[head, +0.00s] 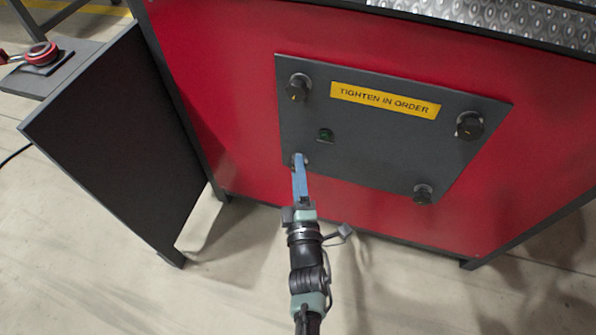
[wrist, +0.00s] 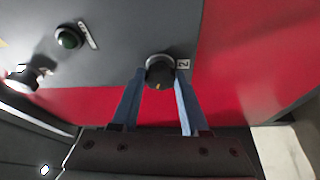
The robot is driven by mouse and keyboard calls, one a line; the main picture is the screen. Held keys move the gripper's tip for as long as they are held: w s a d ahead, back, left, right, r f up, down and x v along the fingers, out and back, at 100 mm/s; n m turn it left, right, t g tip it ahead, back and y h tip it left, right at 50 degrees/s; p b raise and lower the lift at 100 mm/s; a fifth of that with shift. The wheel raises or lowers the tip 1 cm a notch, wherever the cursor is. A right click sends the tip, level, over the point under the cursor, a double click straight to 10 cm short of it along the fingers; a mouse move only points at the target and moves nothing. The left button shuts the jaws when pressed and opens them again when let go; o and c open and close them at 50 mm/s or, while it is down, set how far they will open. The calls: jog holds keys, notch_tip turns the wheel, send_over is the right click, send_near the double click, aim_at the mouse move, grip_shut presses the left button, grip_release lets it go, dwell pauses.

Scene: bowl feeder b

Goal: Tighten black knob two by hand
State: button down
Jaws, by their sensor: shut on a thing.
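Black knob two (wrist: 159,72) is in the middle of the wrist view, with a small label "2" beside it and a yellow mark on its face. It is at the lower left corner of the dark panel (head: 390,100) in the head view, where my fingers mostly hide it. My gripper (head: 300,162) reaches up to that corner with its blue fingers. In the wrist view the fingers stand on both sides of the knob and are shut on it. How tight the knob is cannot be seen.
Other black knobs sit at the panel's upper left (head: 298,88), upper right (head: 469,125) and lower right (head: 423,193). A green button (head: 326,135) is close above my gripper. A yellow "TIGHTEN IN ORDER" label (head: 385,99) is above. A dark side plate (head: 115,140) stands left.

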jog(key=shift+c, duration=2)
grip_release()
jog(key=shift+s, duration=0.1)
jog(key=s+p, duration=0.4)
jog(key=s, duration=0.8)
jog(key=shift+s+d+f+p, duration=0.3)
jog(key=shift+s+d+f, duration=0.1)
jog(key=shift+d+f, duration=0.05)
